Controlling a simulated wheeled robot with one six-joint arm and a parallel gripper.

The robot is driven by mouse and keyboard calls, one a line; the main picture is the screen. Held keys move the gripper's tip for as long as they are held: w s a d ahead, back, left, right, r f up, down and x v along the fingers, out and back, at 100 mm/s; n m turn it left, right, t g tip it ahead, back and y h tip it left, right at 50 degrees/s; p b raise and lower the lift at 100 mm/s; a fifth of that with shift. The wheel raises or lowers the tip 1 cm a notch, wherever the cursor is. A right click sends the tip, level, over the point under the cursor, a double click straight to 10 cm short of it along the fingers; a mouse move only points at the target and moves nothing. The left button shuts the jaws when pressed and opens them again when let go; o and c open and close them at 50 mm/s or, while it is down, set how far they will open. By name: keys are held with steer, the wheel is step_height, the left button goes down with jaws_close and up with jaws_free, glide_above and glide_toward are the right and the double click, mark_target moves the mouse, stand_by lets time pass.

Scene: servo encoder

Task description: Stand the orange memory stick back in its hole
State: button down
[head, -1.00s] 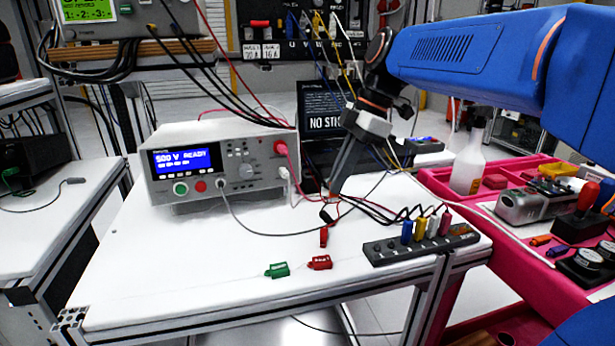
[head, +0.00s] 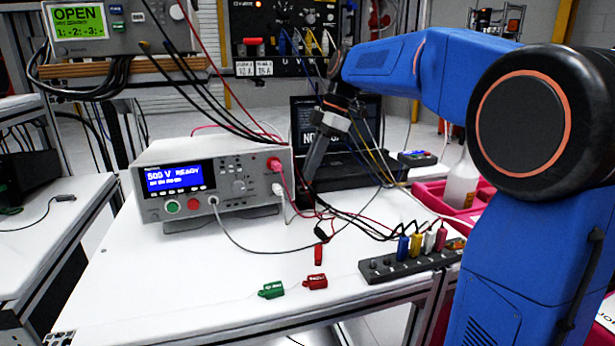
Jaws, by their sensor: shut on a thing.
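My gripper (head: 309,178) is above the white table, in front of the dark laptop and right of the tester. It points down and is seen from the side. Its jaws are shut, but what is between them is too small and hidden to make out. A black block with holes (head: 378,267) lies at the table's right front. Blue (head: 402,248), yellow (head: 416,245), white (head: 428,241) and red (head: 440,239) pieces stand upright in it. A small orange patch (head: 456,244) shows at its right end. I cannot tell whether this is the orange memory stick.
The tester (head: 215,180) stands at the left with cables running across the table (head: 130,290). A green plug (head: 271,290), a red plug (head: 315,281) and a red clip (head: 318,254) lie near the front. A laptop (head: 345,160) is behind. My arm covers most of the pink cart (head: 430,190).

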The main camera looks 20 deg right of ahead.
steer(key=shift+w, duration=1.35)
steer(key=shift+s+f, duration=0.1)
steer(key=shift+f, duration=1.6)
steer(key=shift+f, duration=0.15)
steer(key=c, duration=1.9)
jaws_free()
steer(key=v, duration=0.7)
steer(key=shift+r, duration=0.35)
steer(key=shift+s+d, duration=0.1)
